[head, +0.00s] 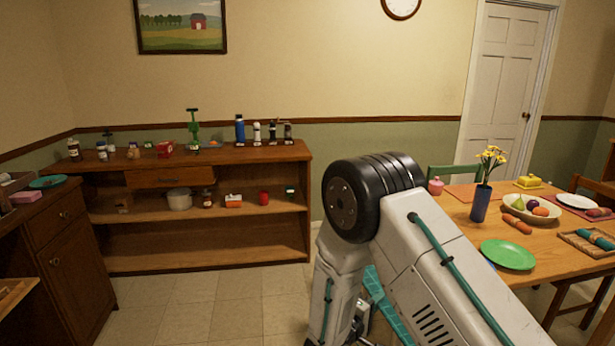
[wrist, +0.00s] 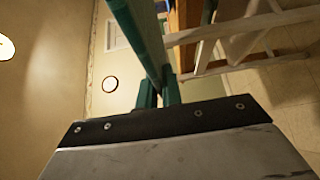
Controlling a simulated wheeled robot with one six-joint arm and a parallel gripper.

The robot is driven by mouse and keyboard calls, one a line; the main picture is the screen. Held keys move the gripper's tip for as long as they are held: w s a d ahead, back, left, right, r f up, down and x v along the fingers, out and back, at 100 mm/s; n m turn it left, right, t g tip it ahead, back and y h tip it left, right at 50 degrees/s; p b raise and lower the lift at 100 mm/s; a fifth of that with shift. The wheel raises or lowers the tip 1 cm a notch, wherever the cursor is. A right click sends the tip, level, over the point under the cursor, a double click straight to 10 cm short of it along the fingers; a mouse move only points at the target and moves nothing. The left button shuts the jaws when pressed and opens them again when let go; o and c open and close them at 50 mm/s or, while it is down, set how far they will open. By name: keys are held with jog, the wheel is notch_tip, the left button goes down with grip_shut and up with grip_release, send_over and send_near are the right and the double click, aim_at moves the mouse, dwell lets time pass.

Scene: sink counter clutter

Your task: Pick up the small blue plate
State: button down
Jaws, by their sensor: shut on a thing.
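My gripper shows in the wrist view (wrist: 159,93), its teal fingers shut on a long, thin teal thing (wrist: 139,35) that reaches up out of the picture. It is seen nearly edge-on, and I cannot tell whether it is the small blue plate. In the head view my own arm hides most of the gripper. A small blue sliver (head: 490,264) shows at the table edge, mostly behind my arm, and its shape is unclear. A teal dish (head: 47,182) lies on the left counter.
A green plate (head: 508,254), a blue vase (head: 480,204) with yellow flowers and a fruit bowl (head: 533,209) stand on the wooden table (head: 460,211) at right. A shelf unit (head: 190,254) with several bottles stands at the back. The tiled floor before it is clear.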

jog(key=shift+m+g+h, duration=0.5)
jog(key=shift+g, duration=0.1)
jog(key=d+r, duration=0.1)
jog(key=d, duration=0.4)
jog(key=d+r, duration=0.1)
jog(key=d, duration=0.1)
jog(key=shift+w+d+r, duration=0.3)
jog(key=shift+w+d, duration=0.05)
jog(key=w+r+n+t+y, duration=0.1)
jog(key=r, duration=0.1)
jog(key=r+n+t+y, duration=0.1)
jog(key=r, duration=0.1)
jog(key=w+d+r+t+y, duration=0.1)
jog(key=r, duration=0.2)
jog(key=shift+w+n+y, duration=0.3)
jog(key=shift+w+n, duration=0.05)
jog(key=shift+n, duration=0.05)
notch_tip(320, 180, up, 6)
jog(key=a+n+t+y, duration=0.1)
jog(key=n+t+y, duration=0.1)
jog(key=n+y, duration=0.2)
jog(key=shift+s+t+y, duration=0.15)
jog(key=shift+t+y, duration=0.25)
jog(key=shift+y, duration=0.2)
